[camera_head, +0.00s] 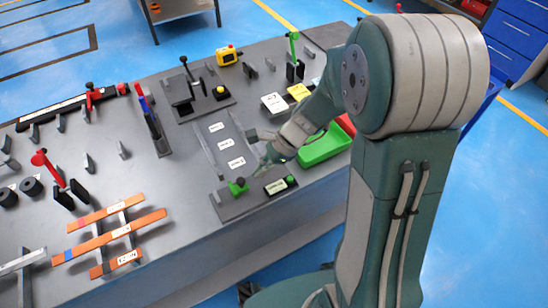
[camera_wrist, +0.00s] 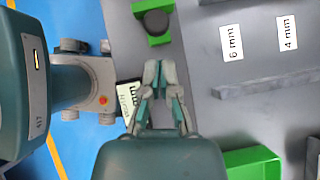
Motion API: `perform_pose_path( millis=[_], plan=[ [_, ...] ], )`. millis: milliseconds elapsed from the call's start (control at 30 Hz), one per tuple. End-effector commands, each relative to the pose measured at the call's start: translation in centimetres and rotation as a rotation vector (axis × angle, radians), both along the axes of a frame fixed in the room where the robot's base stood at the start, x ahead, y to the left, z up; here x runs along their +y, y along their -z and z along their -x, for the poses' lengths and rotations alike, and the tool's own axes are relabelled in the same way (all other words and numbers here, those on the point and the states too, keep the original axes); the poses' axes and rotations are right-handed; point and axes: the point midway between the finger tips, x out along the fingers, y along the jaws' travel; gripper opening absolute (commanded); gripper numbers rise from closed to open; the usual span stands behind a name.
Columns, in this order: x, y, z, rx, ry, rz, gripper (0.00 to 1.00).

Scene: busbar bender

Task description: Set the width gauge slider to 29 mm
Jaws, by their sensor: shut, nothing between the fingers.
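The width gauge plate (camera_head: 228,206) lies near the table's front edge. Its green slider (camera_head: 238,187) sits at the plate's front end; in the wrist view the slider (camera_wrist: 157,30) carries a round black knob (camera_wrist: 156,22). My gripper (camera_head: 260,156) is shut and empty above the plate, beside the slider. In the wrist view its closed fingertips (camera_wrist: 158,66) are apart from the knob.
Plates marked 6 mm (camera_wrist: 232,42) and 4 mm (camera_wrist: 288,33) lie beside a grey rail (camera_wrist: 265,84). A green bin (camera_head: 322,148) stands right of my gripper. Orange bars (camera_head: 108,238) rest on supports at front left. A red-handled lever (camera_head: 62,178) stands further left.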

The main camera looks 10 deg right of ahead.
Motion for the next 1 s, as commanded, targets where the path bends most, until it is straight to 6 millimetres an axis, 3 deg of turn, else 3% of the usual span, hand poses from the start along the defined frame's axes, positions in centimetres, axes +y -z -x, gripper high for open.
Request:
perform_pose_path(
  millis=[200, 1000],
  plan=[
    [2.0, 0.4, 0.3, -0.001, -0.002, 0.001, 0.00],
    [3.4, 0.5, 0.5, 0.000, 0.000, 0.001, 0.00]
  ],
)
